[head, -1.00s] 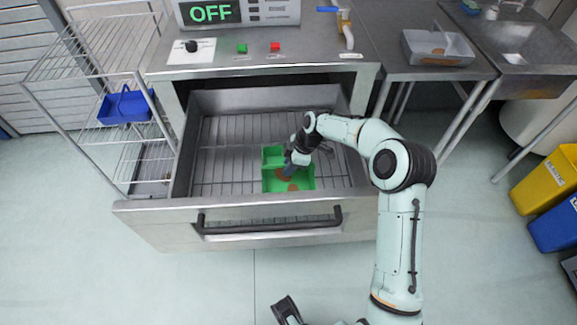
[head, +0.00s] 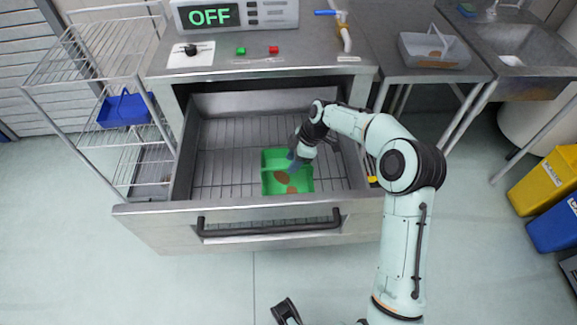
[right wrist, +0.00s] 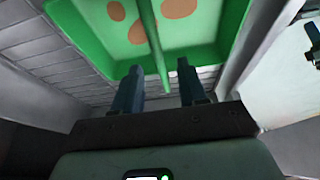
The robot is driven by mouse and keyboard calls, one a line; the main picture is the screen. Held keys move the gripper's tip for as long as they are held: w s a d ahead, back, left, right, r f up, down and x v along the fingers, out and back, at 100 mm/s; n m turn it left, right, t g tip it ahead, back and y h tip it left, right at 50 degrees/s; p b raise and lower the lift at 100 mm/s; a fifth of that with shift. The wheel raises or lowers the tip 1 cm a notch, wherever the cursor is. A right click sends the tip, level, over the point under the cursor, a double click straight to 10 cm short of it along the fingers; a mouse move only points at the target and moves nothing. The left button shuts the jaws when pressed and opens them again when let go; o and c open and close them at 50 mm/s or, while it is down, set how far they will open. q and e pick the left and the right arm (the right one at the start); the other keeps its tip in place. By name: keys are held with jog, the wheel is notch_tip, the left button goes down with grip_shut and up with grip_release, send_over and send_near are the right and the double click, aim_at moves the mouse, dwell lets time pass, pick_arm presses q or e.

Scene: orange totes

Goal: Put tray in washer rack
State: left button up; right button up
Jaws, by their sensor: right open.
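A green tray (head: 270,184) with brown stains and a raised handle lies on the wire washer rack (head: 225,165) inside the open drawer. My right gripper (head: 293,164) is over the tray and covers part of it. In the right wrist view my right gripper (right wrist: 158,68) is open, its dark fingers spaced apart, with the end of the tray's green handle (right wrist: 152,45) between and just beyond them. The tray (right wrist: 200,50) fills the top of that view. A dark part of my left gripper (head: 284,308) shows at the bottom edge; its fingers are unclear.
The drawer front (head: 155,222) with its dark bar handle stands out over the floor. The washer panel (head: 285,12) reads OFF. A blue tray (head: 125,110) is on the wire shelf at left. A grey tray (head: 432,60) is on the right counter. Floor in front is clear.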

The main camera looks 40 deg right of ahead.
jog(key=v, duration=0.7)
jog(key=shift+r+p, duration=0.2)
jog(key=shift+p, duration=0.2)
